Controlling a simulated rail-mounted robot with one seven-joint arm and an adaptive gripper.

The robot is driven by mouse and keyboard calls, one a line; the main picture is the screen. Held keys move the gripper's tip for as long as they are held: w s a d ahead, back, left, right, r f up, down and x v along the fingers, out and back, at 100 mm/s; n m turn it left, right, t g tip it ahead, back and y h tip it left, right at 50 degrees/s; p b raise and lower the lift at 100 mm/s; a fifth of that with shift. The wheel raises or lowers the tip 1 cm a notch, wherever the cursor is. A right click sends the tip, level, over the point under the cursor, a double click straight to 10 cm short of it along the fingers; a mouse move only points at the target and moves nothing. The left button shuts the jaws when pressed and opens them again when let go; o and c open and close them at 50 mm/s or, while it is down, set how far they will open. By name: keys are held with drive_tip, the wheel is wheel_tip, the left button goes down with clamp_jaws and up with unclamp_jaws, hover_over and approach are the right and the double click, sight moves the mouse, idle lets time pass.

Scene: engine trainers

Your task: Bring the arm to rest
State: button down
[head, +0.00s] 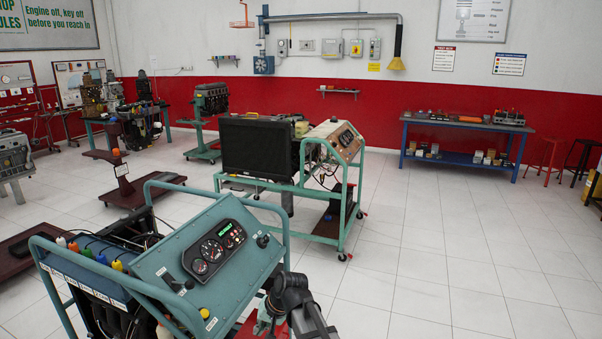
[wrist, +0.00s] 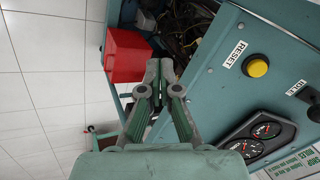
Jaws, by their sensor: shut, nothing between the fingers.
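My gripper (wrist: 158,70) is shut and empty in the wrist view, its two fingers together. It is beside the teal control panel (wrist: 225,95) of an engine trainer, with a yellow RESET button (wrist: 258,67) and round gauges (wrist: 262,130) to its right. A red box (wrist: 126,56) shows just left of the fingertips. In the head view my arm (head: 292,295) reaches in at the bottom, at the right edge of the near trainer's panel (head: 165,262). The fingertips cannot be made out there. Whether the gripper touches the trainer cannot be told.
The near trainer's teal tube frame (head: 163,185) rises beside my arm. A second trainer with a black radiator (head: 258,148) stands behind it. A blue workbench (head: 452,126) is along the back wall. The white tiled floor (head: 430,250) at the right is clear.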

drive_tip(key=s+d+f+g+h, duration=0.2)
drive_tip(key=s+d+f, duration=0.7)
drive_tip(key=f, duration=0.3)
drive_tip(key=s+d+f+g+h, duration=0.1)
drive_tip(key=s+d+f+h, duration=0.1)
drive_tip(key=s+d+f, duration=0.85)
drive_tip(key=s+d+f+g, duration=0.1)
drive_tip(key=s+d+f, duration=0.2)
drive_tip(key=s, duration=0.5)
drive_tip(key=s+d+f+g, duration=0.2)
drive_tip(key=s+f, duration=0.3)
drive_tip(key=s, duration=0.4)
drive_tip(key=s+d+f+g+h, duration=0.1)
drive_tip(key=s+d+f+g, duration=0.1)
drive_tip(key=s+d+f, duration=0.3)
drive_tip(key=s, duration=0.3)
drive_tip(key=shift+s, duration=0.2)
drive_tip(key=shift+d, duration=0.1)
